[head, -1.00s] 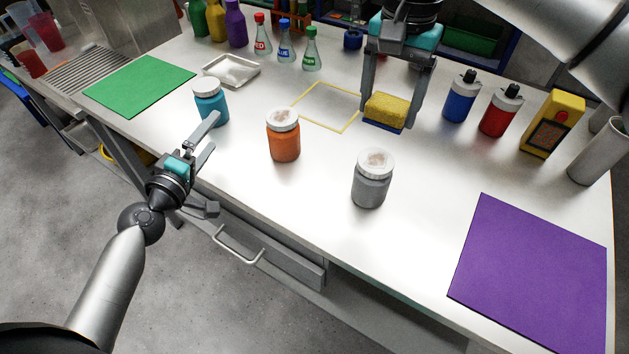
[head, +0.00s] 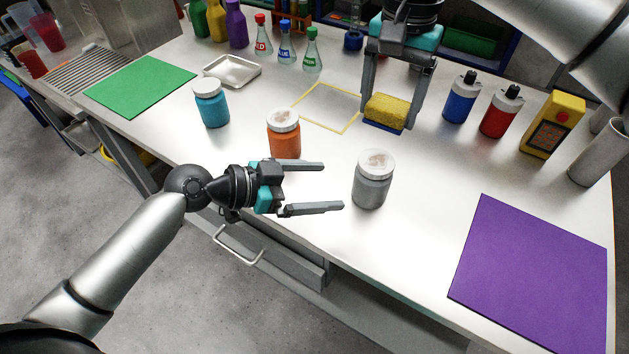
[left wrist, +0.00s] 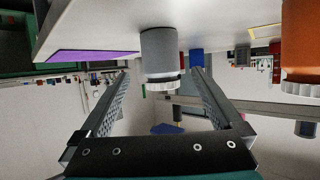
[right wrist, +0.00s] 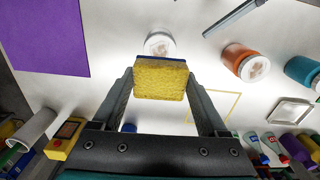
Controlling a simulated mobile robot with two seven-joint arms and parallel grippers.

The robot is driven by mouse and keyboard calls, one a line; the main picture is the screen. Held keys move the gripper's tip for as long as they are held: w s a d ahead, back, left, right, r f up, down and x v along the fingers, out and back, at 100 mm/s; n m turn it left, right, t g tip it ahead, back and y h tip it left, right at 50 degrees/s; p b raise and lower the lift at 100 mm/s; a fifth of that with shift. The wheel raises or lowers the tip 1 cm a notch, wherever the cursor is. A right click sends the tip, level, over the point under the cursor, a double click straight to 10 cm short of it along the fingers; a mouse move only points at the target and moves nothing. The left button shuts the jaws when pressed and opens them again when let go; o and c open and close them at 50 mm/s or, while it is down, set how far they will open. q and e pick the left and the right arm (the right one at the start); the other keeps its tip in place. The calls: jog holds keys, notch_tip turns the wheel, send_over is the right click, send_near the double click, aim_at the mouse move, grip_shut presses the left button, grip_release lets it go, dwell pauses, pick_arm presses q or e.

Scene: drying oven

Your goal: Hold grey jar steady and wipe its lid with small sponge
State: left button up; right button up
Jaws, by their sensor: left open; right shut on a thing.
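The grey jar (head: 371,187) stands upright on the white table, with brownish smudges on its white lid (head: 376,162). My left gripper (head: 334,186) is open just left of the jar, its fingers pointing at it without touching. In the left wrist view the jar (left wrist: 159,52) appears upside down, ahead between the open fingers. My right gripper (head: 400,113) points down and is shut on the yellow sponge (head: 387,109), which has a dark blue underside. The right wrist view also shows the sponge (right wrist: 160,79) between the fingertips, with the jar lid (right wrist: 160,43) beyond it.
An orange jar (head: 284,143) stands close behind my left gripper, and a blue jar (head: 211,109) farther left. A yellow outlined square (head: 318,122) lies left of the sponge. Blue (head: 460,104) and red (head: 496,119) bottles stand right of it. A purple mat (head: 535,275) lies at front right.

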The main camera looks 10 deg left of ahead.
aim_at(369, 184)
pick_arm(q)
jog(key=x, duration=1.1)
jog(key=shift+w+d, duration=0.15)
jog(key=c, duration=1.1)
